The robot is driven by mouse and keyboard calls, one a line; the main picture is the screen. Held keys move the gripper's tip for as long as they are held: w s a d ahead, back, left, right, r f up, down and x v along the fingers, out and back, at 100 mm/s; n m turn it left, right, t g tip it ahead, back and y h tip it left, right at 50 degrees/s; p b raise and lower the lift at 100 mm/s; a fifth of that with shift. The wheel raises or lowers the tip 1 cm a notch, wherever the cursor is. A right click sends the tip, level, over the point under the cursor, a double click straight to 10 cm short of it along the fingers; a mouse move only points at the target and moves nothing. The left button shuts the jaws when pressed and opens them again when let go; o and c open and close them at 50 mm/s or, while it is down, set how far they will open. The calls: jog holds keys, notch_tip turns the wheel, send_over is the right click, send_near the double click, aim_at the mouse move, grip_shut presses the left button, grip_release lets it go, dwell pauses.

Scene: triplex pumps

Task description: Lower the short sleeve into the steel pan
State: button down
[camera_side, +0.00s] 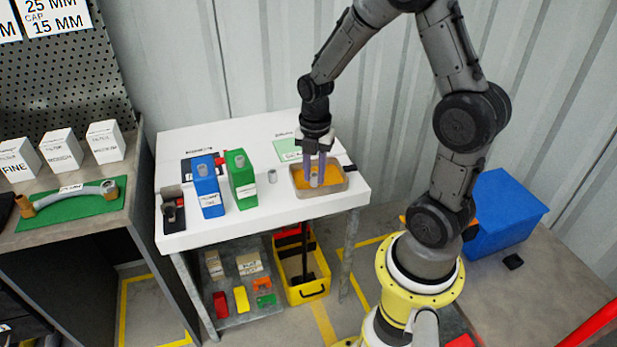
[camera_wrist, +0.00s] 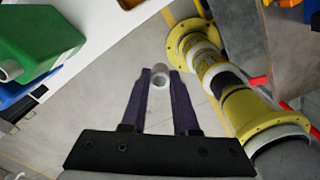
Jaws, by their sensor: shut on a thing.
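The steel pan (camera_side: 340,187) stands near the right front of the white table, with an orange-yellow inside. In the wrist view, my gripper's purple fingers (camera_wrist: 160,78) are shut on the short sleeve (camera_wrist: 160,79), a small grey ring-ended cylinder at the fingertips. In the side view the sleeve is mostly hidden between the fingers.
Another small grey cylinder (camera_side: 272,176) stands on the table left of the pan. A green block (camera_side: 241,180) and a blue block (camera_side: 207,187) stand further left. A pale green card (camera_side: 287,149) lies behind the pan. The table front between blocks and pan is clear.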

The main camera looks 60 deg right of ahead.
jog(key=w+d+f, duration=0.1)
jog(key=d+f, duration=0.1)
jog(key=d, duration=0.5)
jog(key=w+d+f, duration=0.1)
jog(key=d+f, duration=0.2)
jog(key=d, duration=0.5)
jog(key=shift+a+f, duration=0.1)
dwell(0.4)
jog(key=shift+f, duration=1.6)
jog(key=shift+f, duration=2.55)
dwell(0.8)
